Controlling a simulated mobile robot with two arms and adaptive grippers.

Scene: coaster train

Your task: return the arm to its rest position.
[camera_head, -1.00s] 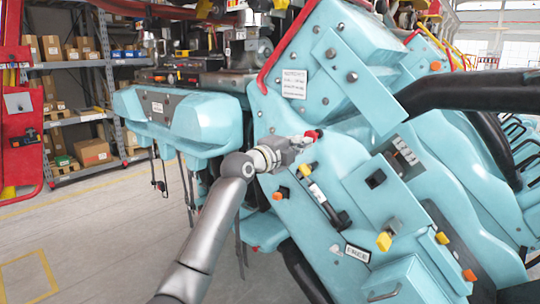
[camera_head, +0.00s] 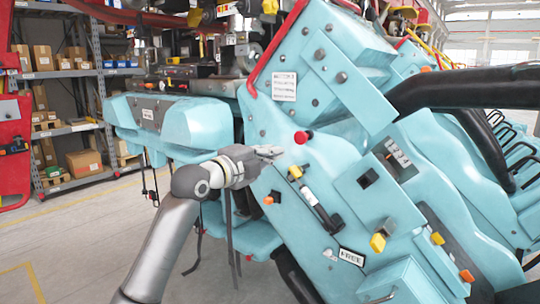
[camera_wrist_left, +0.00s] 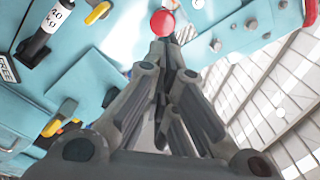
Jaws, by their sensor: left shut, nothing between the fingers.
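My left gripper (camera_head: 270,152) is in front of the light-blue coaster train's side panel (camera_head: 275,117), its fingers pointing right. It is shut and empty. A red knob (camera_head: 301,137) on the panel is just right of the fingertips, with a small gap in the head view. In the left wrist view, the red knob (camera_wrist_left: 162,23) appears straight beyond the closed fingertips (camera_wrist_left: 166,48). My left arm comes up from the bottom left of the head view. My right gripper is not in view.
A black bar (camera_head: 465,88) juts out at the right. Shelves with boxes (camera_head: 70,90) stand at the back left. The floor (camera_head: 75,250) at the lower left is clear.

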